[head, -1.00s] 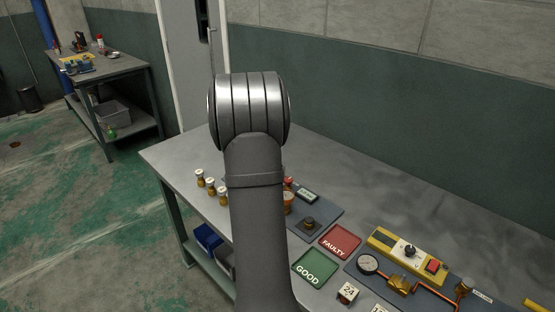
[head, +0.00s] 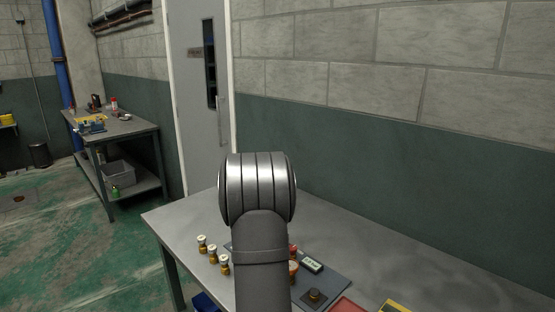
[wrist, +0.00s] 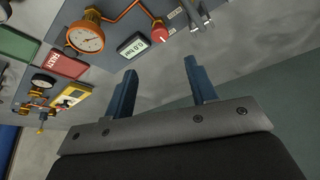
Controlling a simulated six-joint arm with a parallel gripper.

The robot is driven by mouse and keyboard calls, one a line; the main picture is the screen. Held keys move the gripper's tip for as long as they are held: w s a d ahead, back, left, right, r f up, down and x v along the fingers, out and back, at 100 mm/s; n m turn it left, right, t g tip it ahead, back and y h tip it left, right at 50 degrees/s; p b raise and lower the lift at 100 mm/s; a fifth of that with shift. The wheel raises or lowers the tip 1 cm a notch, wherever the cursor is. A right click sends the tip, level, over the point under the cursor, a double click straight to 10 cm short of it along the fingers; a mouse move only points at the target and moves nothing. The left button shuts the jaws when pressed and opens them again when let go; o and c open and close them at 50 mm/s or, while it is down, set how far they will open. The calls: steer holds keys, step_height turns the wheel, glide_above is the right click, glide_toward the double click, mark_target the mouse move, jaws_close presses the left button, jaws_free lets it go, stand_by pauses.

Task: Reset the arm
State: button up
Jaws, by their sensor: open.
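My gripper (wrist: 163,88) shows in the wrist view with its two blue fingers spread apart and nothing between them. It hangs over the workbench, clear of the things on it. In the head view my gripper is out of sight, and my own grey arm stands up in the middle of the picture. The workbench (head: 400,265) runs from the centre to the lower right in the head view.
Several small brass fittings with white caps (head: 213,254) stand left of my arm. A panel holds a pressure gauge (wrist: 86,38), a digital display (wrist: 131,46) and a red knob (wrist: 159,32). A red tray (wrist: 66,64), a green tray (wrist: 16,43) and a yellow device (wrist: 70,97) lie near.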

steer(key=x, duration=1.2)
steer(key=shift+f, duration=0.2)
steer(key=v, duration=1.8)
steer(key=x, duration=1.7)
steer(key=shift+d+f, duration=0.2)
steer(key=shift+f, duration=0.15)
steer(key=shift+d+f, duration=0.1)
steer(key=shift+f, duration=0.05)
steer(key=n+t+y, duration=0.1)
steer(key=n, duration=0.3)
steer(key=shift+s+d+n, duration=0.1)
steer(key=shift+s+n, duration=0.05)
steer(key=shift+n, duration=0.25)
steer(key=n+t+y, duration=0.1)
steer(key=n, duration=0.2)
steer(key=shift+n, duration=0.3)
steer(key=shift+s+d+n+t+y, duration=0.15)
steer(key=shift+n+y, duration=0.3)
steer(key=shift+n, duration=0.65)
steer(key=shift+w+d+n+t+y, duration=0.1)
steer(key=shift+n+t+y, duration=0.25)
steer(key=shift+n, duration=0.75)
steer(key=shift+d+n+g+y, duration=0.15)
steer(key=shift+n+y, duration=0.3)
steer(key=shift+n, duration=0.6)
steer(key=shift+a+n+g+y, duration=0.15)
steer(key=shift+n+y, duration=0.3)
steer(key=shift+n, duration=0.6)
